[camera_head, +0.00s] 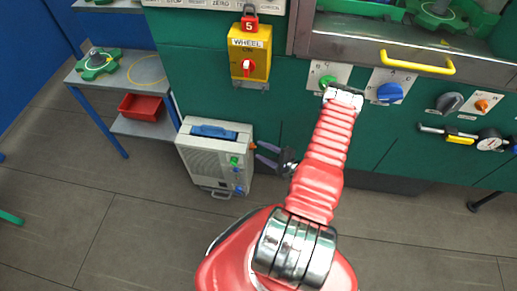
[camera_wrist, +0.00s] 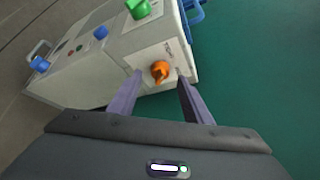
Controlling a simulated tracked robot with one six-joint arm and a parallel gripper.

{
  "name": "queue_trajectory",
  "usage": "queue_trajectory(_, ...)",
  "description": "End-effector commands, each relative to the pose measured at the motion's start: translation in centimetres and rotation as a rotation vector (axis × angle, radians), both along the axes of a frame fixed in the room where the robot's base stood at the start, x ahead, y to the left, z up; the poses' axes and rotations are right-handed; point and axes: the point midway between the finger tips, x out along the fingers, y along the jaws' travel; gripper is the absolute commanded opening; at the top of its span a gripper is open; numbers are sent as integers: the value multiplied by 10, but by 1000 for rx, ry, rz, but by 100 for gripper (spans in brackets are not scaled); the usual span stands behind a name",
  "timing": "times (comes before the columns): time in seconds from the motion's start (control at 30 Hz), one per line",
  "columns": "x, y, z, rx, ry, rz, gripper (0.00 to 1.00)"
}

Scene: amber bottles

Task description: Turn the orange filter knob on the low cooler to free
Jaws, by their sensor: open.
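The low cooler (camera_head: 208,160) is a pale grey box with a blue top handle, standing on the floor against the green machine front. The orange filter knob (camera_wrist: 160,71) sits on a light plate on the cooler, with lettering beside it that is too small to read. In the head view only a small part of the orange knob (camera_head: 252,146) shows at the cooler's right edge. My gripper (camera_wrist: 156,88) is open, its two purple-grey fingers on either side of the knob in the wrist view. In the head view my gripper (camera_head: 262,154) is just right of the cooler. I cannot tell whether the fingers touch the knob.
A green knob (camera_wrist: 138,8) and blue knobs (camera_wrist: 101,32) are on the cooler near the orange one. The green machine front (camera_wrist: 255,70) rises close beside it. A small table (camera_head: 145,68) with a red bin (camera_head: 140,107) stands at left. The floor in front is clear.

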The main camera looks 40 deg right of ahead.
Motion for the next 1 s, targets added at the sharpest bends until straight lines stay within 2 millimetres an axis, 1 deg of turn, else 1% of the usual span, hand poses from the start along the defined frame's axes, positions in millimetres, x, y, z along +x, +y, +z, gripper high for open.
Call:
queue_trajectory(0.1,14,4,-3,-1,1,3,45)
queue_trajectory(0.23,24,5,-6,-1,0,2,45)
queue_trajectory(0.37,28,6,-6,1,0,0,45)
queue_trajectory(0.6,29,6,-6,1,0,0,45)
queue_trajectory(0.67,29,6,-6,1,0,0,42)
queue_trajectory(1.0,28,6,-6,0,0,0,18)
